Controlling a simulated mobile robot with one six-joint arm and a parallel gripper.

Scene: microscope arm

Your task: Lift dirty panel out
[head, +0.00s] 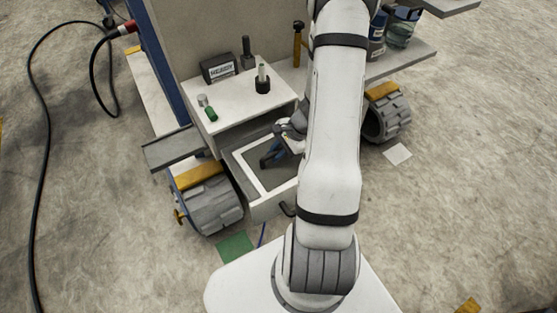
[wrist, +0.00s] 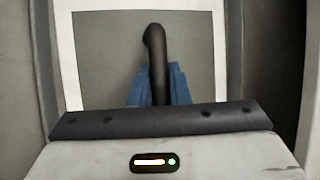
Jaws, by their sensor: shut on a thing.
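The dirty panel (head: 252,172) has a grey face and a white frame. In the head view it lies in the open drawer-like tray of the cart, partly hidden by my arm. It also fills the upper part of the wrist view (wrist: 98,62). A black upright handle (wrist: 157,58) stands at the middle of its face. My gripper (head: 271,157) is over the panel, and its blue fingers (wrist: 158,88) are shut on the handle from both sides. I cannot tell whether the panel is raised off the tray floor.
The tray's walls (head: 272,207) stand close around the panel. Above and behind it, a white shelf (head: 232,103) carries a sign box (head: 219,68), dark posts and a small green cylinder (head: 211,114). Wheels (head: 213,207) flank the tray. A green square (head: 236,247) lies on the floor.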

